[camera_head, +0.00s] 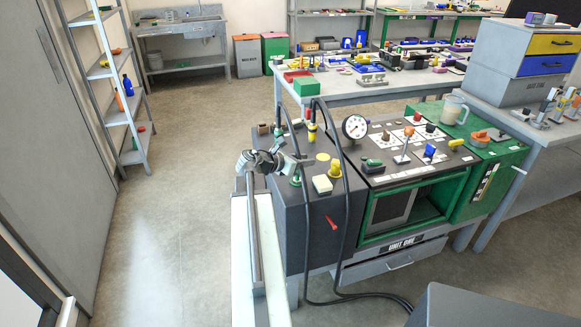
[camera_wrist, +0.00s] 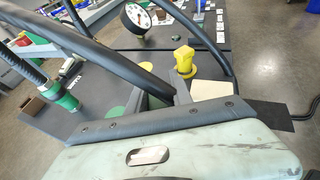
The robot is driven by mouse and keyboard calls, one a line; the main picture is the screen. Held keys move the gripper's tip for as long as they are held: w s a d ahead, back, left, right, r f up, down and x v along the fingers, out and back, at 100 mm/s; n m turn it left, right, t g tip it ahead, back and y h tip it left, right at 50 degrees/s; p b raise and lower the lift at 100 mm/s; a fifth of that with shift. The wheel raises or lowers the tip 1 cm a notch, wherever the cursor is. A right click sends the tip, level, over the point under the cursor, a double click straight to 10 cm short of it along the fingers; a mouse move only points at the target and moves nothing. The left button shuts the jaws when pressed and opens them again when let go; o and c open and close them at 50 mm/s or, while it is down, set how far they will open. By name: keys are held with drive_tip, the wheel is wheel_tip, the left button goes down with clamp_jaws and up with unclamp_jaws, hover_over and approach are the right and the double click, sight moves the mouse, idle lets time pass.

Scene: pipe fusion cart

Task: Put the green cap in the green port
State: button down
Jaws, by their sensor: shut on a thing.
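My gripper (camera_head: 284,166) is low over the left end of the dark cart top. It is shut on the green cap (camera_head: 295,181), whose lower part shows below the fingers. In the wrist view the cap (camera_wrist: 151,101) is mostly hidden behind the fingers and my pale wrist housing. A flat green disc (camera_wrist: 117,112) lies on the cart top just left of the cap in that view; I cannot tell whether it is the green port. Further left stands a green collar (camera_wrist: 66,99) with a black hose.
A yellow cap (camera_head: 335,168), a yellow disc (camera_head: 322,157) and a cream block (camera_head: 322,184) are close to the right of my gripper. Black hoses (camera_head: 340,150) loop over the cart beside it. A gauge (camera_head: 354,127) stands further right. The floor left is clear.

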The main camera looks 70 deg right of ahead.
drive_tip(key=shift+f, duration=0.15)
wheel_tip(320, 180, down, 4)
drive_tip(key=b, duration=0.4)
drive_tip(key=shift+w+r, duration=0.3)
drive_tip(key=shift+r, duration=0.1)
drive_tip(key=shift+f, duration=0.2)
drive_tip(key=c, duration=1.1)
unclamp_jaws()
drive_tip(key=shift+r, duration=0.1)
drive_tip(key=shift+c, duration=0.2)
drive_tip(key=shift+r, duration=0.1)
